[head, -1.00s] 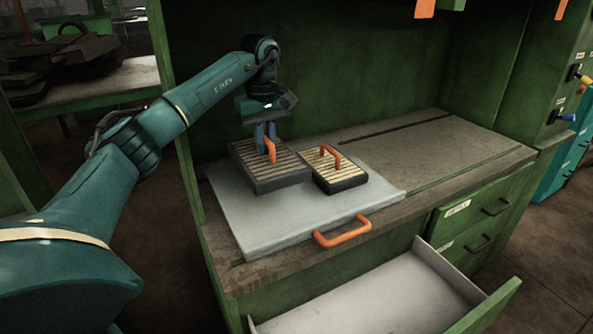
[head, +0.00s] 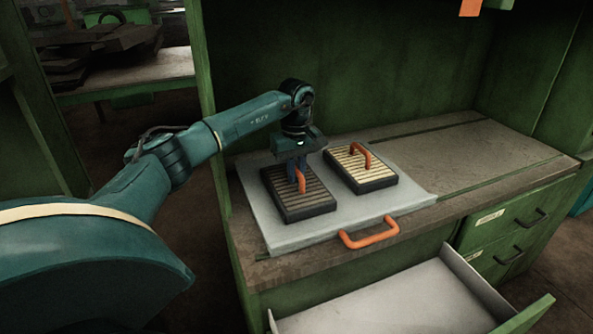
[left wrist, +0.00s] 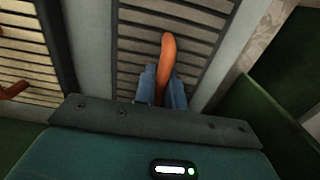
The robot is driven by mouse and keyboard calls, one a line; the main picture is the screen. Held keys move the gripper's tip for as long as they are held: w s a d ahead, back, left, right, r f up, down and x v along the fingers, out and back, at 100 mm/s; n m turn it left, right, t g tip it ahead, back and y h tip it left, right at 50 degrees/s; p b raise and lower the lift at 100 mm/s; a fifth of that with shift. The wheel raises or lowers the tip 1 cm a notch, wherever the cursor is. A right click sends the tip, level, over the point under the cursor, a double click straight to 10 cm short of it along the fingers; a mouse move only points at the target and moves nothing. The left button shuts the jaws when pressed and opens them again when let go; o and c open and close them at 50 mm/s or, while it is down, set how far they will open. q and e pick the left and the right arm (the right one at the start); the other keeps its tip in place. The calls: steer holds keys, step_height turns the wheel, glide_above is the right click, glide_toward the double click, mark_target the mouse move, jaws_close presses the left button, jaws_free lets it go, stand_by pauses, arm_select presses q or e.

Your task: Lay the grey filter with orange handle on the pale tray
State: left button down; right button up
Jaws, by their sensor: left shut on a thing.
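The grey filter (head: 313,202) has dark slats, a dark frame and an orange handle (head: 301,182). My left gripper (head: 296,180) is shut on that handle, with blue fingers on either side of it in the left wrist view (left wrist: 163,88). The filter lies level over the left part of the pale tray (head: 290,237); it looks at or very near the surface, but I cannot tell whether it touches. The tray sits on the worktop and has an orange handle (head: 368,236) at its front. My right gripper is out of view.
A second filter (head: 361,167) with cream slats and an orange handle lies on the tray to the right, with a narrow gap between the two. An open drawer (head: 395,300) juts out below. The worktop's right side (head: 470,150) is clear.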

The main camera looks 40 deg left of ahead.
mark_target(297, 168)
arm_select(q)
steer(key=c, duration=1.5)
jaws_free()
steer(key=shift+o, duration=0.2)
step_height(297, 168, up, 12)
steer(key=shift+s, duration=0.1)
